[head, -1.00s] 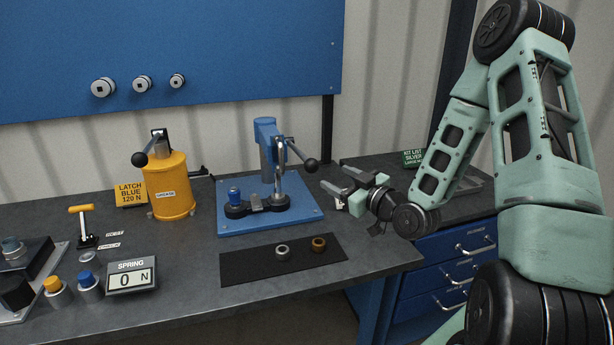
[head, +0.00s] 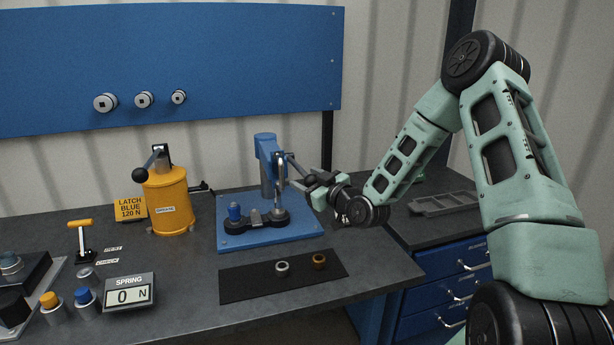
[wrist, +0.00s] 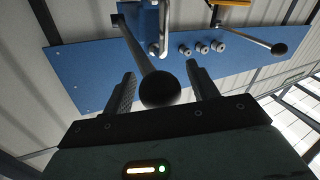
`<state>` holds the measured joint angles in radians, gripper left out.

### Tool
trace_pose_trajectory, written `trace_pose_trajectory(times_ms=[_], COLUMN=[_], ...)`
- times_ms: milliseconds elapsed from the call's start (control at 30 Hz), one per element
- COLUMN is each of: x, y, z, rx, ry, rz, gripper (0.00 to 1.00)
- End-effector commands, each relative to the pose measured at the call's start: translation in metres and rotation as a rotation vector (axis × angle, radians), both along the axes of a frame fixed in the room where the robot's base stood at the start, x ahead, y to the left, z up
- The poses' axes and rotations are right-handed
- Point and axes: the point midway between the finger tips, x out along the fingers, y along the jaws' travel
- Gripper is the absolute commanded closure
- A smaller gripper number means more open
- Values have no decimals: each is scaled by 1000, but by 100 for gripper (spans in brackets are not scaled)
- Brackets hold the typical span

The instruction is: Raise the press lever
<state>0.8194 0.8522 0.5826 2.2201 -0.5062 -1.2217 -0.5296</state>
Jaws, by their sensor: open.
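The blue press (head: 266,165) stands on a blue base plate on the bench. Its lever (head: 296,166) slopes down to the right from the press head. My gripper (head: 311,182) is at the lever's outer end, to the right of the press. In the wrist view, the lever (wrist: 138,45) runs down to its black ball knob (wrist: 160,90), which sits between the two open fingers of my gripper (wrist: 161,72). A gap shows on both sides of the knob. In the head view the knob is hidden by the gripper.
A yellow grease pot (head: 167,200) with its own black-knobbed lever stands left of the press. A dark mat (head: 240,285) with a silver ring (head: 282,268) and a brown ring (head: 319,261) lies in front. A spring readout (head: 130,292) shows 0 N.

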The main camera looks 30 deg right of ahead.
Motion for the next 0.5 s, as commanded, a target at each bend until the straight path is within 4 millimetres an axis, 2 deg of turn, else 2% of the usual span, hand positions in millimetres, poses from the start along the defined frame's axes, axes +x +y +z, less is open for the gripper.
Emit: trace_pose_trajectory(times_ms=[333, 367, 500], x=[6, 6, 5], y=[1, 1, 1], z=[0, 0, 0], rx=[-1, -1, -1], ry=[0, 0, 0], rz=[0, 0, 1], gripper=[41, 44, 83])
